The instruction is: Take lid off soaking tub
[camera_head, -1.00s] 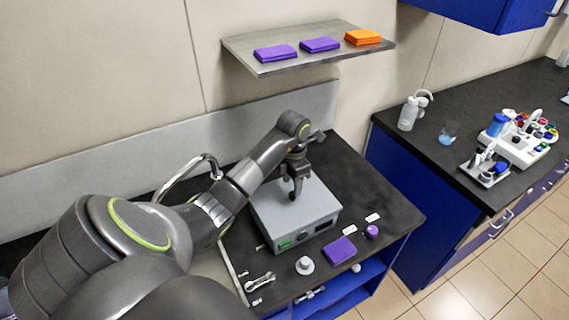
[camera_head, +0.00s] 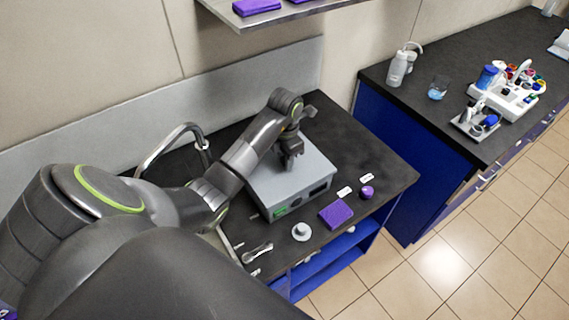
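The soaking tub looks to be the grey box (camera_head: 318,172) on the dark counter, with a green-lit display and dark panel on its front. A flat grey lid appears to cover its top. My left gripper (camera_head: 290,166) points down over the middle of the box top, at or just above the lid. Its fingers look close together, but the lid's handle is hidden and I cannot tell whether they hold it. My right gripper does not show.
A purple cloth (camera_head: 337,213), a purple knob-like item (camera_head: 367,192) and a small white round item (camera_head: 301,231) lie in front of the box. A faucet (camera_head: 172,146) stands left. A shelf (camera_head: 262,27) hangs above. Another counter (camera_head: 455,70) holds a white bottle (camera_head: 398,69) and racks.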

